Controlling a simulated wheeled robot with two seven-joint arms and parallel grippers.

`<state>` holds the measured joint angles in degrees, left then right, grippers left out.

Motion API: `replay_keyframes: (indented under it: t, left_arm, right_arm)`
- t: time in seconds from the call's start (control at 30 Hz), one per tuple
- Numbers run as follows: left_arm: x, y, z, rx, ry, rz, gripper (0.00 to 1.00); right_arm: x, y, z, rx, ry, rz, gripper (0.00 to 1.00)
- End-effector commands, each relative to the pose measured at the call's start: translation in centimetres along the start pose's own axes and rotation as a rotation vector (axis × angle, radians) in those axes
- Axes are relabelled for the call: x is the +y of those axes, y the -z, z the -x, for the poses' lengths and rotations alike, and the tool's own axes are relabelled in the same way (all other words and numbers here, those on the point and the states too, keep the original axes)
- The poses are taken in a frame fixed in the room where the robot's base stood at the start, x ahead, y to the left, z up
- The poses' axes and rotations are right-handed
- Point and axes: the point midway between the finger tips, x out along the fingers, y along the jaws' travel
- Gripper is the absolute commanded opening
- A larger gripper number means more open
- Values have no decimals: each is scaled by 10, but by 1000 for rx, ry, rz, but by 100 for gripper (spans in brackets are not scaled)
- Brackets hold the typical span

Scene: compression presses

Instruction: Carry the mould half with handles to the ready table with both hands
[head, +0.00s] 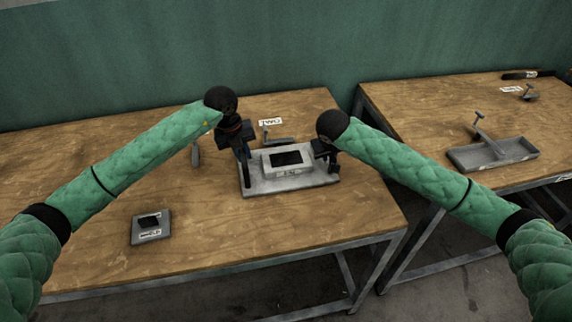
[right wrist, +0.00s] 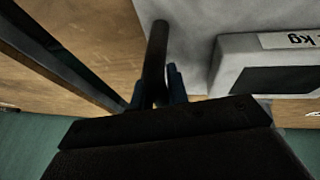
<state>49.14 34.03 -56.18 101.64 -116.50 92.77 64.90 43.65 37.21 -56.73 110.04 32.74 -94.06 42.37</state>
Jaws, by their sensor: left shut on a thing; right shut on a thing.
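The mould half (head: 253,187) is a grey plate with a raised pale block and a dark recess, labelled on its front, at the middle of the head view. My left gripper (head: 244,152) is shut on its left handle. My right gripper (head: 328,158) is shut on its right handle. In the right wrist view, the fingers (right wrist: 168,88) close around a dark handle bar (right wrist: 155,50) beside the labelled block (right wrist: 230,55). The plate looks level over the left wooden table (head: 100,170); I cannot tell whether it touches. Which table is the ready table is unclear.
A small dark plate (head: 138,236) lies at the front left. A label (head: 270,122) and a grey tool (head: 278,140) lie behind the mould half. A second wooden table (head: 410,100) stands right across a gap, with a grey tray (head: 520,150) and tools.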

Motion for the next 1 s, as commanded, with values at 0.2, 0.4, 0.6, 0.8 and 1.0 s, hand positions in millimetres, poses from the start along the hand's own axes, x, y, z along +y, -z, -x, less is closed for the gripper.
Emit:
replay_keyframes:
  t: [0.2,0.4,0.6,0.8,1.0]
  left_arm:
    - [0,0,0,0,0,0,0]
    - [0,0,0,0,0,0,0]
    - [-1,-1,3,-2,1,0,0]
    - [-2,-1,8,-2,1,0,0]
    - [-4,-1,19,-2,1,0,0]
  right_arm:
    - [0,0,0,0,0,0,0]
    - [0,0,0,0,0,0,0]
    - [1,2,3,3,0,-1,0]
    - [2,4,8,3,0,-1,0]
    - [4,8,17,3,0,-1,0]
